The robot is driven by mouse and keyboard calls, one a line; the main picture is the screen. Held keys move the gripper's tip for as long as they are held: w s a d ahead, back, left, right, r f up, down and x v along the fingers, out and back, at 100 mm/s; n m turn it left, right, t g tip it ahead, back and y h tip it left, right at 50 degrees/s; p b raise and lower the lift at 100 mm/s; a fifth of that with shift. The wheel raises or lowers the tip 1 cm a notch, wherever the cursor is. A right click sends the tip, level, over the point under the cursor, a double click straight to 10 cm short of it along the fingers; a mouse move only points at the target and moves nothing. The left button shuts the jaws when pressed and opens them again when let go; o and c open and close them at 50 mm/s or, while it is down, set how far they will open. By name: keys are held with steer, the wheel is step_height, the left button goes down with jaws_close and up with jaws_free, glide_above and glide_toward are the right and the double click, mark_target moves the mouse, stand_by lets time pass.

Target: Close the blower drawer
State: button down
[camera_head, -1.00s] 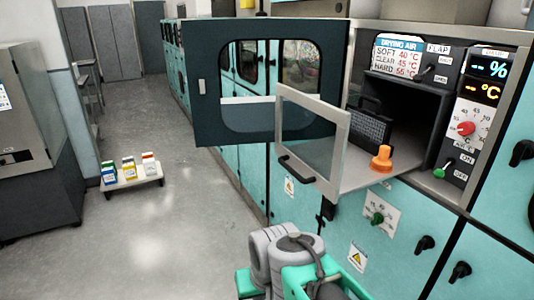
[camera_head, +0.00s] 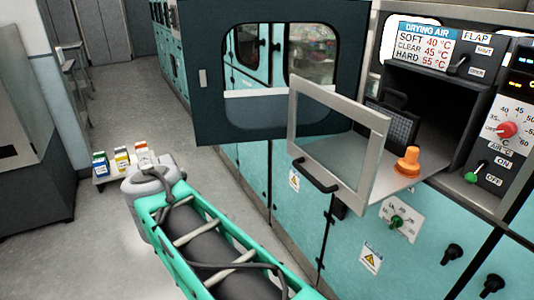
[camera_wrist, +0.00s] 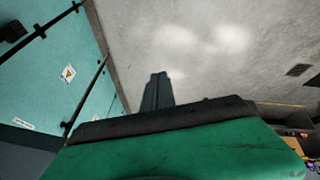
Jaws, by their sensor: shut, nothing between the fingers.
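The blower drawer (camera_head: 378,150) is pulled out of its bay in the teal cabinet. It has a grey-framed clear front panel with a black handle (camera_head: 317,175) low on its outer side. An orange stopper-like piece (camera_head: 407,161) and a dark mesh panel (camera_head: 392,125) are at the drawer. My gripper (camera_wrist: 158,88) is shut and empty in the wrist view, with the floor beyond it. In the head view my arm reaches up from the bottom, left of the drawer and apart from it; the fingers are hidden there.
A dark windowed door (camera_head: 215,110) stands open left of the drawer. The control panel (camera_head: 500,130) with knobs is to the right. A low cart (camera_head: 107,174) with small boxes stands on the floor at left, partly behind my arm. Grey floor (camera_head: 100,260) is open at left.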

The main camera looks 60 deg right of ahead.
steer(key=s+d+r+m+g+h, duration=0.1)
steer(key=s+d+r, duration=0.25)
steer(key=d, duration=0.45)
steer(key=s+d+r+m+h+p, duration=0.1)
steer(key=s+d+r+m+h, duration=0.15)
steer(key=d+r, duration=0.4)
steer(key=s+d+r+m+g+h, duration=0.1)
steer(key=s+d+r, duration=0.2)
steer(key=d, duration=0.7)
steer(key=s+d+f+p, duration=0.1)
steer(key=d+f, duration=0.6)
steer(key=d, duration=0.2)
steer(key=shift+d+f, duration=0.1)
steer(key=shift+d, duration=0.05)
